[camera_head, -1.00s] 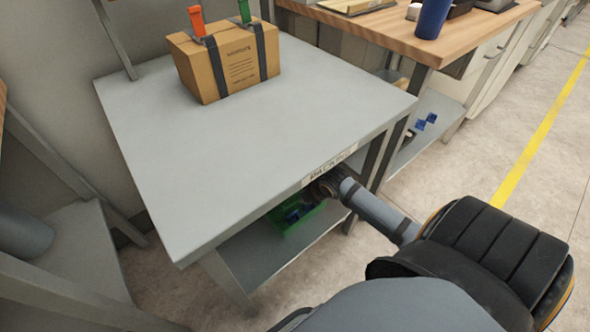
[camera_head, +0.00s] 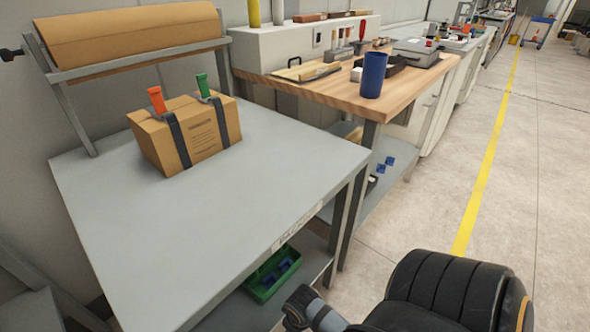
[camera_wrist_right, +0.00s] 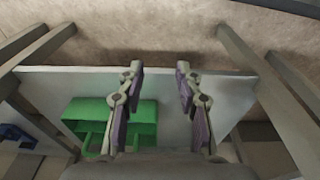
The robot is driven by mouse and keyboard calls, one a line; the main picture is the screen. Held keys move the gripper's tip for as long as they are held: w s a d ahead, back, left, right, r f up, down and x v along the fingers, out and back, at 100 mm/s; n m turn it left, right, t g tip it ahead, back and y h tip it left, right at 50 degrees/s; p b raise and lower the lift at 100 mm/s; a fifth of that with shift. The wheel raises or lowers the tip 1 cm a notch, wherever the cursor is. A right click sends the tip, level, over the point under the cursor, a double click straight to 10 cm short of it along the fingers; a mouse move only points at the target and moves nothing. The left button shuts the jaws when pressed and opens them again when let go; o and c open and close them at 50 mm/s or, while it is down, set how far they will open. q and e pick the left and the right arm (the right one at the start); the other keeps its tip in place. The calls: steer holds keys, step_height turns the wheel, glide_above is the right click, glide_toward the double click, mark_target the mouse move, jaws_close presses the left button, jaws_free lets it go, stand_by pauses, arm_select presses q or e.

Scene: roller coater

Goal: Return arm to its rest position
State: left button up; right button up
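My right arm (camera_head: 440,290) shows at the bottom right of the head view, with its wrist end low beside the front of the grey table. The right gripper (camera_wrist_right: 159,70) shows in the right wrist view. Its two fingers are apart with nothing between them, pointing over a lower shelf (camera_wrist_right: 245,85). A green bin (camera_wrist_right: 140,112) sits on that shelf, behind and left of the left finger in the picture. The green bin also shows in the head view (camera_head: 258,292), holding blue pieces. My left arm and gripper are not in view.
The grey table (camera_head: 200,215) bears a strapped cardboard box (camera_head: 200,140) with orange and green clamps. A paper roll (camera_head: 130,35) stands behind it. A wooden bench (camera_head: 330,92) with a blue cup (camera_head: 373,75) adjoins. The floor (camera_head: 420,205) at right is clear.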

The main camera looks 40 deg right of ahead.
steer(key=shift+s+a+m, duration=0.1)
steer(key=shift+s+m, duration=0.1)
steer(key=shift+m, duration=0.1)
arm_select(q)
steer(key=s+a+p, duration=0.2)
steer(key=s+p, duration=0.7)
steer(key=p, duration=0.4)
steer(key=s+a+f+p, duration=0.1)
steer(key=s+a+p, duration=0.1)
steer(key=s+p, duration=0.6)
steer(key=p, duration=0.4)
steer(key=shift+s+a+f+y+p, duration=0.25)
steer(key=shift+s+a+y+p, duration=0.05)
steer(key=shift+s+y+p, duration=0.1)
arm_select(e)
steer(key=s+d, duration=0.2)
steer(key=s, duration=0.7)
steer(key=s+d+f, duration=0.1)
steer(key=s+d, duration=0.1)
steer(key=s, duration=0.6)
steer(key=shift+s+d+f+h, duration=0.3)
steer(key=shift+s+h, duration=0.1)
